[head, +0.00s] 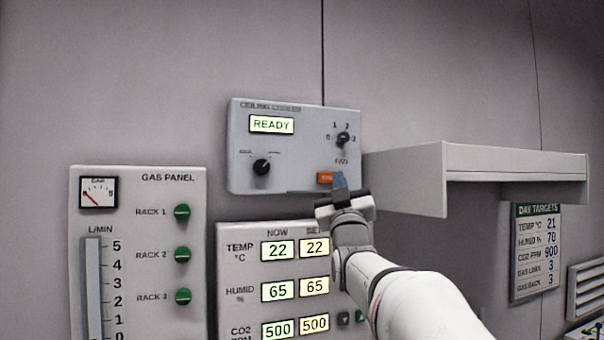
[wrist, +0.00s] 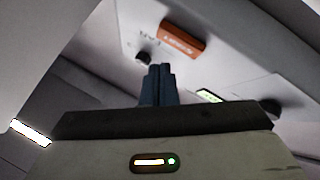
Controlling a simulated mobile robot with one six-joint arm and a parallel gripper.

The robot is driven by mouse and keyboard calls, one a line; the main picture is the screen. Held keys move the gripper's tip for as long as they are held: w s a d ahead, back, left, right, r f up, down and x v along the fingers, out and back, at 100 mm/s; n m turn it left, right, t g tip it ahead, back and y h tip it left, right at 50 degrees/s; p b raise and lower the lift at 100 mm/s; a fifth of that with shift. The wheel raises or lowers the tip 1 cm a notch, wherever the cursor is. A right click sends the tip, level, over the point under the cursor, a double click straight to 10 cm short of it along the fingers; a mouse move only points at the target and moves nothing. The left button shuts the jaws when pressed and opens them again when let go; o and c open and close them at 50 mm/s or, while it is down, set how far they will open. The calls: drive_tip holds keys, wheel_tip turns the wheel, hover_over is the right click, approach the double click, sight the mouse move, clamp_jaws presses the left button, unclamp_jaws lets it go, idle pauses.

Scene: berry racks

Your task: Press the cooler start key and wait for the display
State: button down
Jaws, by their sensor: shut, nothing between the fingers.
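The ceiling cooler box (head: 290,180) is on the wall in the head view, and its lit display (head: 271,124) reads READY. An orange key (head: 325,178) sits at its lower right edge. The key also shows in the wrist view (wrist: 182,40), with lettering too small to read. My gripper (head: 340,180) is shut and empty, its blue fingers just right of the key and partly in front of it. In the wrist view the fingertips (wrist: 160,68) appear a little short of the key, with a visible gap between them.
The cooler box has a lower-left knob (head: 262,167) and a rotary selector (head: 343,139). A shelf (head: 475,160) juts out to the right, near my arm. A gas panel (head: 138,230) and a climate panel (head: 240,235) with lit readouts are below. A day targets sign (head: 537,250) hangs at right.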

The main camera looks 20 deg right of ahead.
drive_tip(key=shift+w, duration=0.6)
drive_tip(key=shift+f, duration=0.1)
idle(1.6)
drive_tip(key=shift+w+b, duration=0.3)
drive_tip(key=shift+w, duration=0.15)
drive_tip(key=shift+w, duration=0.45)
idle(0.6)
drive_tip(key=shift+s+b, duration=0.1)
drive_tip(key=shift+b, duration=0.2)
drive_tip(key=shift+s+b, duration=0.7)
drive_tip(key=shift+s, duration=0.05)
drive_tip(key=shift+s, duration=0.1)
